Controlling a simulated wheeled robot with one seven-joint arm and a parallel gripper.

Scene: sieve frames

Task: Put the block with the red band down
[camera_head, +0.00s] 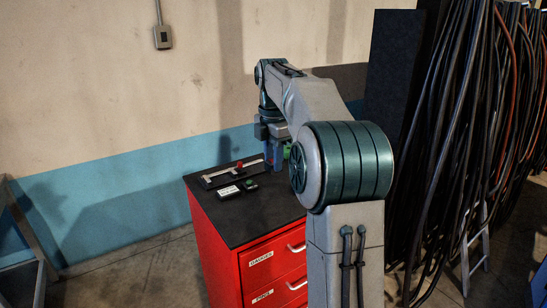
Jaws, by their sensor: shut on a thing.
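My gripper (275,160) is over the right back part of the black cabinet top (262,213), pointing down. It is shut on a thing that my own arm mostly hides. A bit of blue and a bit of green show around the jaws, but I cannot tell which part belongs to the held thing. I cannot make out a red band there, nor whether the held thing touches the top.
A pale bar with a red part (239,164) lies at the top's back left. The front left is clear. Dark cables (470,130) hang at right.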

